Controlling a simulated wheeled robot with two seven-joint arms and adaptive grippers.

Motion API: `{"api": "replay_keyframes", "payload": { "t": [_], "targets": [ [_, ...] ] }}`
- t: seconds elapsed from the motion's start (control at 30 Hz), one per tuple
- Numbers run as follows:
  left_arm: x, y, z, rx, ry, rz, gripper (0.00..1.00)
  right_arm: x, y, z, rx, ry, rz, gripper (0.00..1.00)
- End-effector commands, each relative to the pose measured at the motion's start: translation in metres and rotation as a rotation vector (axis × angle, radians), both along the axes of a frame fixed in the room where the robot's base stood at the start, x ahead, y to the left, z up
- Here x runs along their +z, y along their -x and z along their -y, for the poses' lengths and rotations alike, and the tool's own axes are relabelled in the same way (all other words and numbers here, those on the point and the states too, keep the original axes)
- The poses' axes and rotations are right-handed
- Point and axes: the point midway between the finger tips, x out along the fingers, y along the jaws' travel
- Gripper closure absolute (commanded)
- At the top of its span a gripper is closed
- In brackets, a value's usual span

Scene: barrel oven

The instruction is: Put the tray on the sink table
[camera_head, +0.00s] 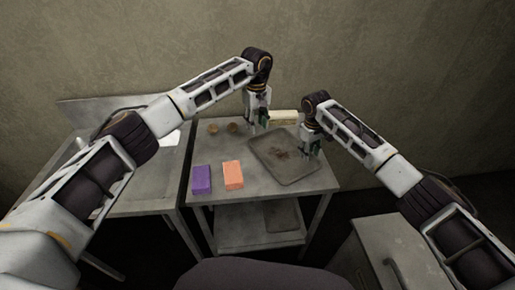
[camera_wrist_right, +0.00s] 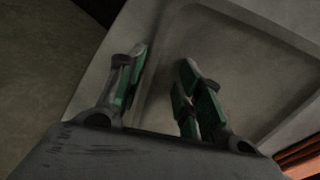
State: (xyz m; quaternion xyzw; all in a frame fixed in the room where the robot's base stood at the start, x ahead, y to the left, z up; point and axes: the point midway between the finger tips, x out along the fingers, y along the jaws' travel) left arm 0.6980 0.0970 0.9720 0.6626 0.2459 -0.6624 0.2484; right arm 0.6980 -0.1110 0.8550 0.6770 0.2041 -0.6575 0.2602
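The tray (camera_head: 292,174) is a shallow grey metal tray with dark stains, lying flat at the right of the middle table (camera_head: 222,208). My right gripper (camera_head: 309,156) points down at the tray's right edge. In the right wrist view its fingers (camera_wrist_right: 160,92) are apart, with the tray's rim (camera_wrist_right: 160,62) running between them and nothing clamped. My left gripper (camera_head: 258,130) points down by the tray's far left corner, its fingers seemingly apart; whether it touches the tray cannot be told. The sink table (camera_head: 152,200) stands to the left, partly hidden by my left arm.
A purple box (camera_head: 202,179) and an orange box (camera_head: 233,175) stand near the front of the middle table. Two small brown items (camera_head: 222,128) and a pale yellow block (camera_head: 284,117) are at the back. A grey cabinet (camera_head: 385,245) stands at the lower right. The sink table's front is clear.

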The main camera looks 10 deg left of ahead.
Motion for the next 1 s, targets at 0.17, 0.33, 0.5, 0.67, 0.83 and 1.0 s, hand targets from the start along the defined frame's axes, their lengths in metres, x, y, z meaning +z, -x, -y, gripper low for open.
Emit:
{"api": "replay_keyframes", "payload": {
  "t": [0.17, 0.33, 0.5, 0.67, 0.83, 1.0],
  "targets": [
    [0.007, 0.000, 0.000, 0.000, 0.001, 0.001, 0.63, 0.000, 0.000, 0.000, 0.000, 0.000, 0.000, 0.64],
    [0.007, 0.000, 0.000, 0.000, 0.001, 0.001, 0.63, 0.000, 0.000, 0.000, 0.000, 0.000, 0.000, 0.64],
    [0.007, 0.000, 0.000, 0.000, 0.001, 0.001, 0.63, 0.000, 0.000, 0.000, 0.000, 0.000, 0.000, 0.64],
    [0.006, 0.000, 0.000, 0.000, 0.001, 0.001, 0.63, 0.005, 0.000, 0.000, 0.000, -0.001, 0.001, 0.64],
    [0.006, 0.000, 0.000, 0.000, 0.001, 0.001, 0.63, 0.018, 0.000, -0.001, 0.000, -0.001, 0.001, 0.64],
    [0.006, 0.000, 0.000, 0.000, 0.001, 0.001, 0.63, 0.040, 0.001, -0.003, 0.000, -0.002, 0.002, 0.64]
  ]
}}
